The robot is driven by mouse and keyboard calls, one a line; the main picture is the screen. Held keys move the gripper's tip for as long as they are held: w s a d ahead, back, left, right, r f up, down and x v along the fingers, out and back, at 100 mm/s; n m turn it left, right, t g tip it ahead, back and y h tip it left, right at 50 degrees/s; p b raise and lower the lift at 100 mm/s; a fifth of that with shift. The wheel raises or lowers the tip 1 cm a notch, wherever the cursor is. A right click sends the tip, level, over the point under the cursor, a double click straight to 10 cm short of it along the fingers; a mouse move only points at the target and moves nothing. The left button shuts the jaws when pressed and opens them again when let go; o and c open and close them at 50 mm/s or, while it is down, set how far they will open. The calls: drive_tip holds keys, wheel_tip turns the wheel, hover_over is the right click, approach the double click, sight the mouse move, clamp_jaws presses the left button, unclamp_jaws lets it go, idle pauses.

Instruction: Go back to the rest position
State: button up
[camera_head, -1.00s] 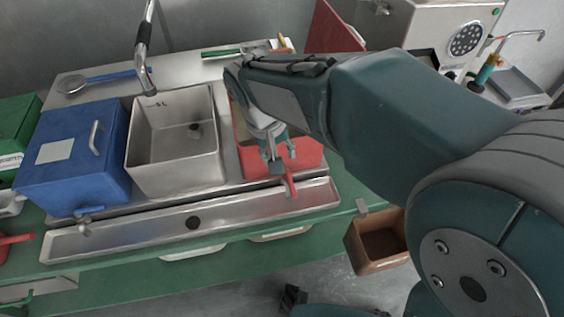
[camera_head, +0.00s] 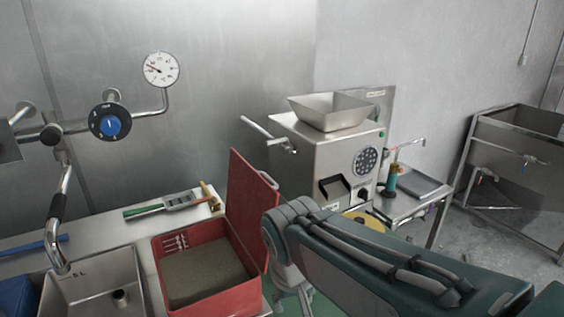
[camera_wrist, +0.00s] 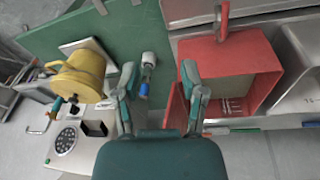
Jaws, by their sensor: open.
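My gripper (camera_wrist: 162,85) is open in the wrist view, its two teal fingers spread apart with nothing held between them. In the head view my arm crosses the lower right, and the fingertips are hidden. The red box (camera_head: 250,299) stands at the right end of the sink counter with its lid (camera_head: 246,195) raised. Greyish-brown material fills its bottom.
The steel grinder (camera_head: 325,165) stands behind my arm, also seen at lower left in the wrist view (camera_wrist: 68,140). A yellow jug (camera_wrist: 80,75) is near it. A small grey object with a blue end (camera_wrist: 147,72) shows between the fingers.

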drive_tip(key=s+d+m+t, duration=0.1)
drive_tip(key=s+d, duration=0.3)
drive_tip(key=d, duration=0.2)
drive_tip(key=s+d+r+m+t, duration=0.1)
drive_tip(key=s+d+m+t, duration=0.1)
drive_tip(key=s+d, duration=0.2)
drive_tip(key=d, duration=0.3)
drive_tip(key=shift+s+d, duration=0.3)
